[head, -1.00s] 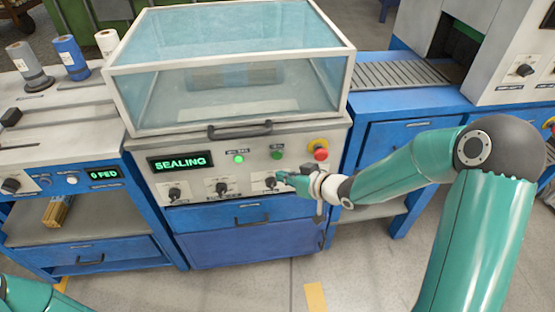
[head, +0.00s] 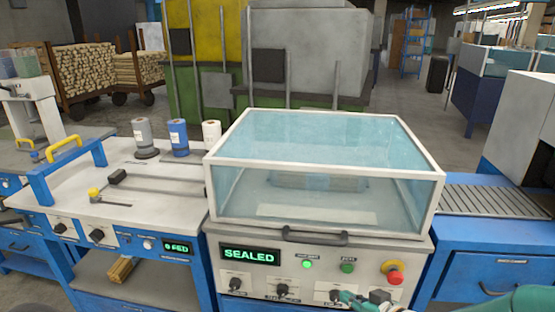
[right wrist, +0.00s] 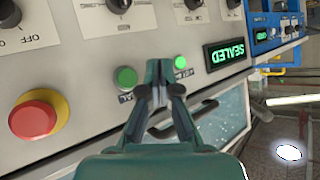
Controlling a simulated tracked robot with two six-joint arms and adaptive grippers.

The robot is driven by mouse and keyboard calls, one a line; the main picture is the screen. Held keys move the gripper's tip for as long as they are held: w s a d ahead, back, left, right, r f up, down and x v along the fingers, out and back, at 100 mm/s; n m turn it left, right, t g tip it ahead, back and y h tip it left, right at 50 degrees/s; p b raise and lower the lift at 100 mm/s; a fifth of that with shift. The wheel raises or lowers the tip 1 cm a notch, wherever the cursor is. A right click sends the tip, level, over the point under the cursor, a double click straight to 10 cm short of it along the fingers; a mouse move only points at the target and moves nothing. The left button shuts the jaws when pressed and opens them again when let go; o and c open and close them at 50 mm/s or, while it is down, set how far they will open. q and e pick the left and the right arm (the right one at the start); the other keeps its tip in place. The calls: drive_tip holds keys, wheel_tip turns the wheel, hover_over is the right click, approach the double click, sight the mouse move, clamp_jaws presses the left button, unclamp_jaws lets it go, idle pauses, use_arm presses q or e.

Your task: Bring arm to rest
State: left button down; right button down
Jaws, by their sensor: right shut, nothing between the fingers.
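My right gripper (head: 352,299) is at the bottom of the head view, in front of the lower panel of the sealing machine (head: 420,262), beside its rightmost knob (head: 335,296). In the right wrist view its fingers (right wrist: 160,78) are together and empty, in front of the panel near the green button (right wrist: 125,78) and the lit green lamp (right wrist: 180,63). I cannot tell whether the fingertips touch the panel. The display (head: 251,256) reads SEALED. The clear lid (head: 325,150) is down, with a blurred bundle inside. My left gripper is out of view.
A red stop button (head: 393,272) with a yellow collar sits right of the green button. The lid handle (head: 317,237) sticks out in front. A feeder bench (head: 150,207) with spools stands left, a roller conveyor (head: 495,200) right. Log carts stand behind.

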drive_tip(key=s+a+f+m+g+p, duration=0.1)
drive_tip(key=s+a+f+g+p, duration=0.1)
drive_tip(key=s+f, duration=0.3)
drive_tip(key=s+a+f+m+g+p, duration=0.1)
drive_tip(key=s+a+f+g+p, duration=0.2)
drive_tip(key=s, duration=0.8)
drive_tip(key=s+a+f+m+g+h+p, duration=0.1)
drive_tip(key=s+a+f+m+g+p, duration=0.1)
drive_tip(key=s, duration=0.6)
wheel_tip(320, 180, down, 5)
drive_tip(key=a+g+p, duration=0.1)
drive_tip(key=a+g, duration=0.1)
drive_tip(key=g, duration=0.1)
drive_tip(key=shift+a+r, duration=0.2)
drive_tip(key=shift+w, duration=0.1)
